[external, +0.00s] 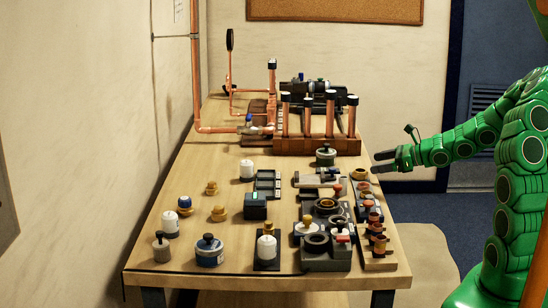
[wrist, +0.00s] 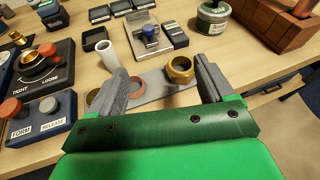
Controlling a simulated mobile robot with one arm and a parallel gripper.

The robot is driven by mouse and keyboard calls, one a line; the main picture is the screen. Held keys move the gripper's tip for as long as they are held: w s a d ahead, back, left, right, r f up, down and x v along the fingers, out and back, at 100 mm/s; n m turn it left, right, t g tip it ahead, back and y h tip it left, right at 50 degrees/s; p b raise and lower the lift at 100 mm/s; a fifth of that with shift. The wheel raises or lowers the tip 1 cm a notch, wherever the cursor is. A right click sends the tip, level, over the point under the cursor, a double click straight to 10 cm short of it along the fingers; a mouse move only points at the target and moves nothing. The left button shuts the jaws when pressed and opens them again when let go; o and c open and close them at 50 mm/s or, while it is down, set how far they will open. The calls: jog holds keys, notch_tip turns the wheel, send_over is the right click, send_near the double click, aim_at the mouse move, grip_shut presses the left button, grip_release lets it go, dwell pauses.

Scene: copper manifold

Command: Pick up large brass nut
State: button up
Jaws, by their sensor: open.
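A large brass nut (wrist: 180,70) stands on a grey strip in the wrist view, between my finger lines and nearer the right finger. What looks like the same nut (external: 360,174) sits at the table's right edge in the external view. My gripper (wrist: 160,66) is open and empty, its grey fingers spread wide. In the external view my gripper (external: 384,161) reaches in from the right, just beside the nut and apart from it.
A white cylinder (wrist: 108,53) stands left of the nut. A tight/loose fixture (wrist: 60,72) with a brass piece and a form/release block (wrist: 45,122) are farther left. A lidded jar (wrist: 213,17) and wooden block (wrist: 270,25) stand behind.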

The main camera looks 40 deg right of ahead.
aim_at(370, 172)
jog(key=shift+w+d+f+m+h, duration=0.1)
jog(key=shift+w+f+m+h, duration=0.2)
jog(key=shift+w+f, duration=0.7)
jog(key=shift+w+a+f+m+h, duration=0.1)
jog(key=shift+w+f+m, duration=0.25)
jog(key=shift+w+f, duration=0.6)
jog(key=shift+w+d+f+m+h, duration=0.1)
jog(key=shift+w+f+m+h, duration=0.2)
jog(key=shift+w+f, duration=0.7)
jog(key=shift+w+r, duration=0.25)
jog(key=shift+r, duration=0.05)
jog(key=c, duration=1.2)
jog(key=shift+o, duration=0.2)
jog(key=shift+r, duration=0.1)
